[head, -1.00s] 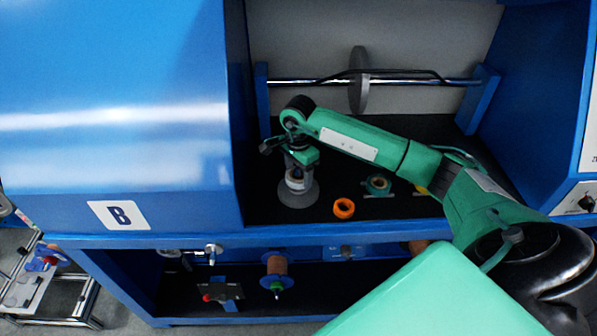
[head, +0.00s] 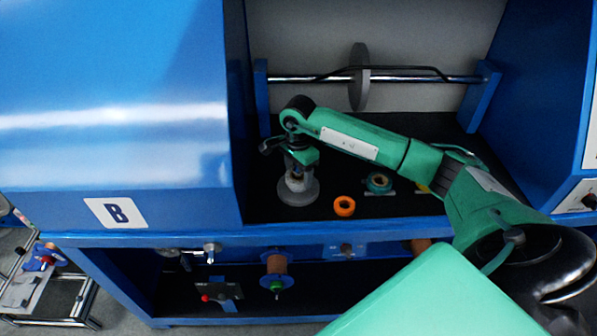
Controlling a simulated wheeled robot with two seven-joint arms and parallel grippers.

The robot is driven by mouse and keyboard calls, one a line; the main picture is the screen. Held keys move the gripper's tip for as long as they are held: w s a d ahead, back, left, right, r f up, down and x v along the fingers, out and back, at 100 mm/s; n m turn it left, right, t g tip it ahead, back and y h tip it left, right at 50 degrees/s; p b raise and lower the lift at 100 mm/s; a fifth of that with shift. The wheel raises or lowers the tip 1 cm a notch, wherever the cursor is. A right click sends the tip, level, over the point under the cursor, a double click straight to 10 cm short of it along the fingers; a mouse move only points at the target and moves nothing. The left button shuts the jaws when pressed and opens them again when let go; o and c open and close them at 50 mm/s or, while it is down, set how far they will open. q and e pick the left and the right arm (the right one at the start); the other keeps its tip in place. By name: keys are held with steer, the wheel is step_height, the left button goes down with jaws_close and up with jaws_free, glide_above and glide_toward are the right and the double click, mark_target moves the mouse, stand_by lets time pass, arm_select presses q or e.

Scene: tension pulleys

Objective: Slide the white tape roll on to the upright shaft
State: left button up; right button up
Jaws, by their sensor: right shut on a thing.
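The white tape roll (head: 296,183) is in the grasp of my right gripper (head: 297,175), low above a round grey base (head: 298,195) on the dark shelf. The gripper points down, and its fingers are small and partly hidden by the wrist. The upright shaft is hidden behind the gripper and roll, so I cannot tell whether the roll is around it. My left gripper is not in view.
An orange roll (head: 344,206) and a teal roll (head: 379,183) lie to the right on the shelf (head: 320,214), with a yellow thing (head: 422,188) beyond. A horizontal rod with a grey disc (head: 358,80) spans the back. A blue cabinet wall (head: 238,130) stands close on the left.

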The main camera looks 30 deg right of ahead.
steer(key=shift+f+b, duration=0.35)
steer(key=shift+f, duration=0.15)
steer(key=shift+s+f, duration=0.1)
steer(key=shift+f, duration=0.05)
steer(key=o, duration=1.1)
step_height(320, 180, up, 13)
steer(key=b, duration=0.3)
steer(key=shift+f, duration=0.1)
steer(key=shift+r, duration=0.5)
